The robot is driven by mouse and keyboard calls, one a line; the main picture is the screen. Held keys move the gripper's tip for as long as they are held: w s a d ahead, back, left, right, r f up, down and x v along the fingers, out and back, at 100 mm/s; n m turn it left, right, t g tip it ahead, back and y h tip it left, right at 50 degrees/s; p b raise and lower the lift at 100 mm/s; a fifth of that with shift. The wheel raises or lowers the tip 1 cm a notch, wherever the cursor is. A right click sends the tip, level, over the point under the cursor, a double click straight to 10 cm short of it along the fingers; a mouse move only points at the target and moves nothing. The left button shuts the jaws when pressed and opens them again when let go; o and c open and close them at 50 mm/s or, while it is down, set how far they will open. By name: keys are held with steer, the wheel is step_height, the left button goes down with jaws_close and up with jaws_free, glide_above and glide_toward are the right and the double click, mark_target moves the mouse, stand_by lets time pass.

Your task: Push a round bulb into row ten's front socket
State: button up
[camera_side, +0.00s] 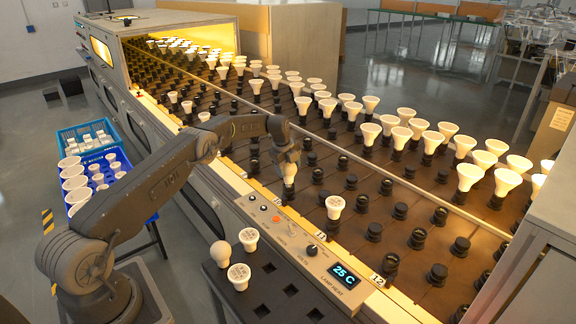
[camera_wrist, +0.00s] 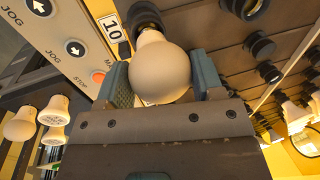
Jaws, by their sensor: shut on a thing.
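My gripper (camera_side: 289,160) is low over the front edge of the board, shut on a round white bulb (camera_side: 290,172). In the wrist view the bulb (camera_wrist: 160,70) sits between the two fingers, its neck pointing away from the gripper. Row ten's front socket (camera_wrist: 146,14) is a dark cap right at the bulb's neck, beside the "10" label (camera_wrist: 113,28). In the side view this socket (camera_side: 288,192) is directly below the bulb. I cannot tell how far the bulb's base is inside it.
A reflector bulb (camera_side: 335,204) stands at row eleven's front. The front tray (camera_side: 264,310) holds another round bulb (camera_side: 221,253) and two reflector bulbs (camera_side: 239,276). A control panel (camera_side: 300,243) borders the board. Several sockets to the right are empty.

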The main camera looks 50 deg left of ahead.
steer(key=shift+f, duration=0.2)
steer(key=shift+f, duration=0.25)
steer(key=o, duration=1)
steer(key=v, duration=1.3)
steer(key=shift+r, duration=0.35)
steer(key=shift+s, duration=0.15)
